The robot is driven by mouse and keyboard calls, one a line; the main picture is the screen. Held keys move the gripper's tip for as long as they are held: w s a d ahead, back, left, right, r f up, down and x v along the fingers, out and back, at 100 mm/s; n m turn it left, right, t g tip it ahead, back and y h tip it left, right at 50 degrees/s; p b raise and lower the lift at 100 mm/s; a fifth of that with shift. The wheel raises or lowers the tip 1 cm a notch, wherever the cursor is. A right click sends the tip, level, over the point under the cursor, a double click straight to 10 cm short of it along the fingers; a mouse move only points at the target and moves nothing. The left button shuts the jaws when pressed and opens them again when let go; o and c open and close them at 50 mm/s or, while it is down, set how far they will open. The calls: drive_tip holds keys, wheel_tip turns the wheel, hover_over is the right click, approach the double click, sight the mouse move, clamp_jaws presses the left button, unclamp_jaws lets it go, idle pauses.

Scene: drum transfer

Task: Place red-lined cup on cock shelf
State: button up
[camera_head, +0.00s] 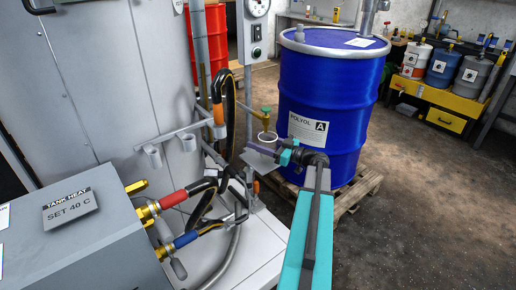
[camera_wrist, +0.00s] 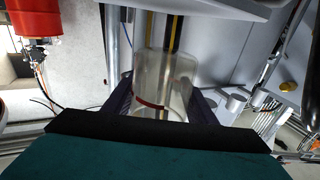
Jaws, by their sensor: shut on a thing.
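The clear cup with a red line (camera_wrist: 165,72) is between the two dark fingers of my gripper (camera_wrist: 162,102), which is shut on it. In the head view the cup's pale rim (camera_head: 267,135) shows just above my gripper (camera_head: 267,149). A small grey shelf plate (camera_head: 259,162) lies at the cup's foot, below a brass cock with a green handle (camera_head: 266,111). The fingers partly hide the cup's lower part, so I cannot tell whether it touches the shelf.
A blue drum (camera_head: 325,95) on a wooden pallet (camera_head: 355,190) stands close right of my gripper. Black hoses (camera_head: 229,115) and a grey heater box (camera_head: 80,235) are at the left. A yellow bench with small pails (camera_head: 440,100) stands at the back right. The right floor is clear.

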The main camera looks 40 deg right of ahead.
drive_tip(key=shift+w+d, duration=0.1)
drive_tip(key=shift+w, duration=0.15)
drive_tip(key=shift+w+d+f, duration=0.1)
drive_tip(key=shift+w+d, duration=0.05)
drive_tip(key=shift+w, duration=0.25)
drive_tip(key=shift+w+d+f, duration=0.1)
drive_tip(key=shift+w+f, duration=0.1)
drive_tip(key=shift+w, duration=0.1)
drive_tip(key=shift+s+f+b, duration=0.1)
drive_tip(key=shift+f+b, duration=0.35)
drive_tip(key=shift+f, duration=1.1)
drive_tip(key=shift+f, duration=0.1)
drive_tip(key=o, duration=1)
